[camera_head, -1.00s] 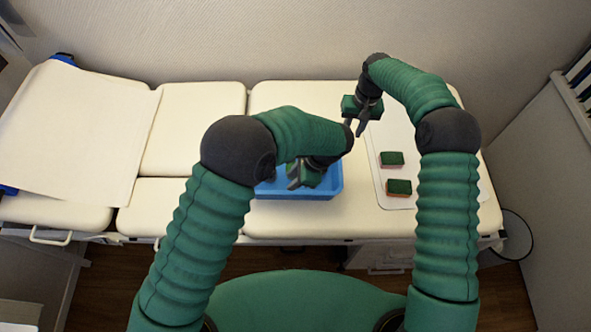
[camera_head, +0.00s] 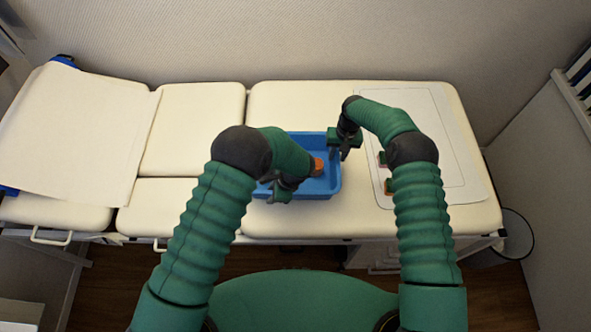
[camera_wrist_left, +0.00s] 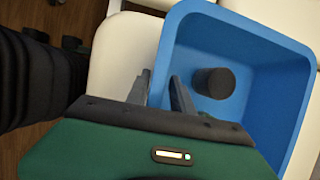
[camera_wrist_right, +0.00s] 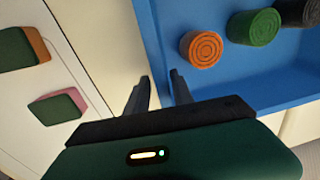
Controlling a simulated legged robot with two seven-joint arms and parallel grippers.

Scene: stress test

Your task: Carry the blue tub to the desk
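The blue tub (camera_head: 333,180) sits on the padded white couch, partly hidden by my left arm. It also shows in the left wrist view (camera_wrist_left: 292,38) and the right wrist view (camera_wrist_right: 285,92). Inside it are an orange cylinder (camera_wrist_right: 202,48), a green cylinder (camera_wrist_right: 253,27) and a dark cylinder (camera_wrist_left: 212,82). My left gripper (camera_wrist_left: 163,80) is at the tub's left wall, fingers apart on either side of it. My right gripper (camera_wrist_right: 159,76) is at the right wall, fingers apart around the rim. I cannot tell whether either touches it. No desk is clearly identifiable.
Two green-topped blocks (camera_wrist_right: 58,107) (camera_wrist_right: 22,48) lie on a white sheet (camera_head: 440,130) right of the tub. The couch (camera_head: 200,112) is clear left of the tub. A paper cover (camera_head: 75,125) lies at its left end. A round bin (camera_head: 515,235) stands by the right end.

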